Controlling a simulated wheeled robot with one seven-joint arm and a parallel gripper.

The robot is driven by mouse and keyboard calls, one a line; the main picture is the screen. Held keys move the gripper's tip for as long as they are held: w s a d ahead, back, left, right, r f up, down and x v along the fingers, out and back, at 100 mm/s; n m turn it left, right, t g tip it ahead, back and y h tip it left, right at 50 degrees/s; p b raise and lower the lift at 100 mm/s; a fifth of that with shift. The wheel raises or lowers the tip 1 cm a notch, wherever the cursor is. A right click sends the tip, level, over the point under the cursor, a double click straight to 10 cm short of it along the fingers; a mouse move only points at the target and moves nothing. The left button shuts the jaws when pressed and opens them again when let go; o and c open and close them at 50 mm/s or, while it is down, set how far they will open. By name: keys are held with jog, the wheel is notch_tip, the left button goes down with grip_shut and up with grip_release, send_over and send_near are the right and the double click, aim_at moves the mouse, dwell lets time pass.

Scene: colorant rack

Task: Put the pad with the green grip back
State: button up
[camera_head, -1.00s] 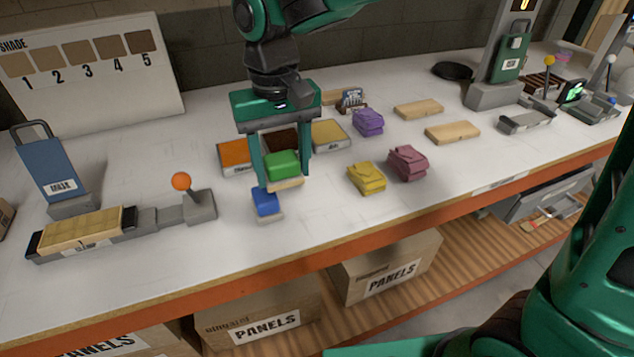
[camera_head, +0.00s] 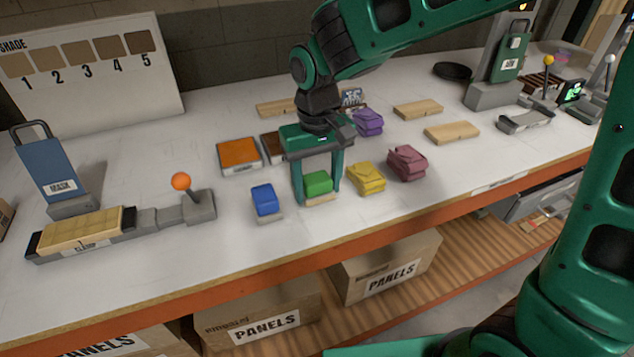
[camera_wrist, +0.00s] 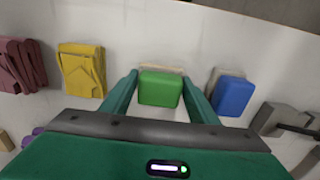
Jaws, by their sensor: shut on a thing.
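The pad with the green grip (camera_head: 318,183) is between the two fingers of my gripper (camera_head: 318,189), low over the white table or touching it; I cannot tell which. In the wrist view the green grip (camera_wrist: 160,88) sits between the fingertips, with its pale pad edge showing beyond it. My gripper is shut on the green grip. The pad with the blue grip (camera_head: 264,199) is just to the left, and the yellow folded cloth (camera_head: 366,177) is just to the right.
An orange tray (camera_head: 239,153) and a dark tray (camera_head: 273,146) lie behind my gripper. A mauve cloth (camera_head: 407,162) and a purple cloth (camera_head: 368,122) lie to the right. The clamp (camera_head: 140,222) with its orange-knobbed lever (camera_head: 181,182) is at left. The table's front strip is clear.

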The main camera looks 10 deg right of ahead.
aim_at(317, 179)
jog(key=o, duration=1)
notch_tip(317, 179, up, 12)
jog(key=shift+r, duration=0.1)
